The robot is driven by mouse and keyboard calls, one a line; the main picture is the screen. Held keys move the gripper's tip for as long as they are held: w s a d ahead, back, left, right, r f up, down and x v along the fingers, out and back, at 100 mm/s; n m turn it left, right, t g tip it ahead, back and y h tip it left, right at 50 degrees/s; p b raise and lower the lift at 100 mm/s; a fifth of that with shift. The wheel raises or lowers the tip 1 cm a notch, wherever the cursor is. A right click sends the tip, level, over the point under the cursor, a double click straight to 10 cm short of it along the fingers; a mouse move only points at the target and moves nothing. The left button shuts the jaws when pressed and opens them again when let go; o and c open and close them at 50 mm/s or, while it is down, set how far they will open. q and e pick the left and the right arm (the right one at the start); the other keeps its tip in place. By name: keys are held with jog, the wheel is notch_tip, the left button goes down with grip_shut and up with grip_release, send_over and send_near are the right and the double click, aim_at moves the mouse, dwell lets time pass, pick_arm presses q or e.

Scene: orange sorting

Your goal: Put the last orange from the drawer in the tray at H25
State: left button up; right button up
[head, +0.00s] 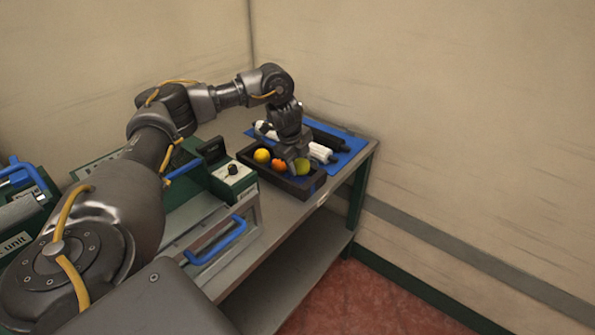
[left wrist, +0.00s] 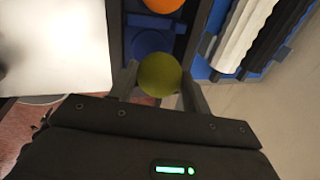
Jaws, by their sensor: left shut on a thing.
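A dark tray (head: 300,193) stands near the far right end of the bench. It holds a yellow fruit (head: 262,155) and an orange-coloured fruit (head: 278,164). My left gripper (head: 296,166) is at the tray's right part, pointing down, shut on a yellow-green fruit (head: 302,166). In the left wrist view the yellow-green fruit (left wrist: 160,75) sits between the two fingers, and the orange-coloured fruit (left wrist: 164,4) shows at the top edge. A blue round spot (left wrist: 152,43) in the tray is bare. I cannot tell whether the held fruit touches the tray floor. My right gripper is out of view.
A blue mat (head: 350,143) with white ribbed cylinders (head: 320,152) and a black bar lies behind the tray. A green-and-grey unit (head: 232,178) with a black knob and a blue-handled drawer (head: 218,243) stands left of the tray. The wall is close behind.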

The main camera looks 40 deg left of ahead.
aim_at(297, 169)
pick_arm(q)
jog(key=f, duration=0.3)
jog(key=shift+w+a+f+p, duration=0.1)
jog(key=shift+a+f+p, duration=0.1)
jog(key=shift+a+p, duration=0.2)
jog(key=shift+f, duration=0.2)
jog(key=shift+d, duration=0.1)
jog(key=shift+f, duration=0.15)
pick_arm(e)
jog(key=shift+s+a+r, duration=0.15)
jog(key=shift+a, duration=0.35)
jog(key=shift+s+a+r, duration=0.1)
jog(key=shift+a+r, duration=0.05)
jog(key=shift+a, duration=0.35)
pick_arm(q)
jog(key=shift+f, duration=0.1)
